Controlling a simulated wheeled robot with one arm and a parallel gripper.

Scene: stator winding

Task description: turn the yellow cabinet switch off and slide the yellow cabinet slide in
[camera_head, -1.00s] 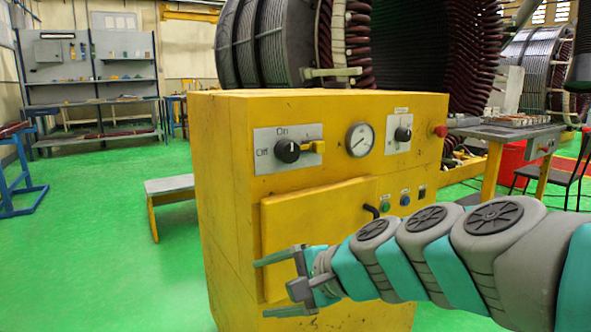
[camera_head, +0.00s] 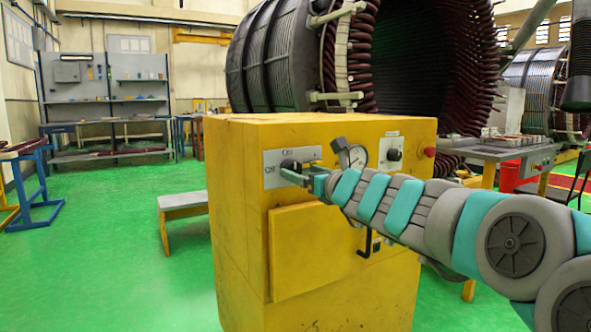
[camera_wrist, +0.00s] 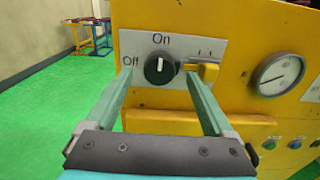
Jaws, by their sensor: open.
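The yellow cabinet (camera_head: 235,210) stands ahead, with a grey panel (camera_wrist: 130,45) marked On and Off. The round black switch (camera_wrist: 158,69) sits on this panel, its white mark pointing up toward On. The yellow slide (camera_wrist: 208,72) sits just right of the switch, below small printed marks. My gripper (camera_wrist: 159,73) is open and empty. In the wrist view its fingers point at the panel, one on each side of the switch, the right one between switch and slide. I cannot tell whether they touch. In the head view my gripper (camera_head: 302,178) partly hides the switch and covers the slide.
A gauge (camera_head: 354,157), a second knob (camera_head: 394,154) and a red button (camera_head: 429,152) sit right of the panel. A door (camera_head: 310,250) and a black handle (camera_head: 366,243) are below. A bench (camera_head: 183,204) stands left, with open green floor around it.

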